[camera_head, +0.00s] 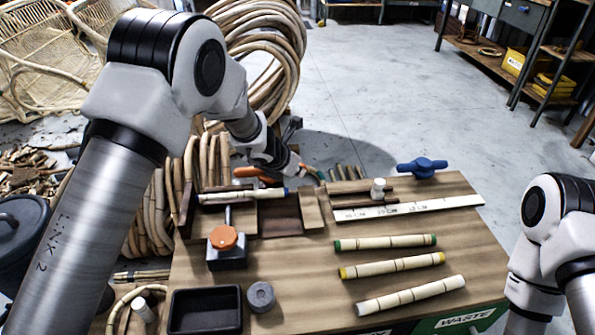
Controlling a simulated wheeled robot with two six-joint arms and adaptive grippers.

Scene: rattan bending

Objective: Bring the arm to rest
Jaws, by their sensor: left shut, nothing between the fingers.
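My left arm comes in from the left and arches over the wooden workbench (290,280). My left gripper (285,168) is at the back of the bench, above and behind the wooden fixture (312,209). It is shut and holds nothing; its dark body is small and partly hidden by my wrist. A rattan pole with a blue end (238,196) lies in the fixture, in front of the gripper. My right arm shows at the right edge, beside the bench; its gripper is out of view.
Three rattan poles with green (385,242), yellow (391,265) and white (410,295) ends lie on the bench. A ruler strip (408,208), blue clamp (422,167), orange-knobbed block (226,245), black tray (205,311) and grey cylinder (261,296) also stand there. The front middle is bare.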

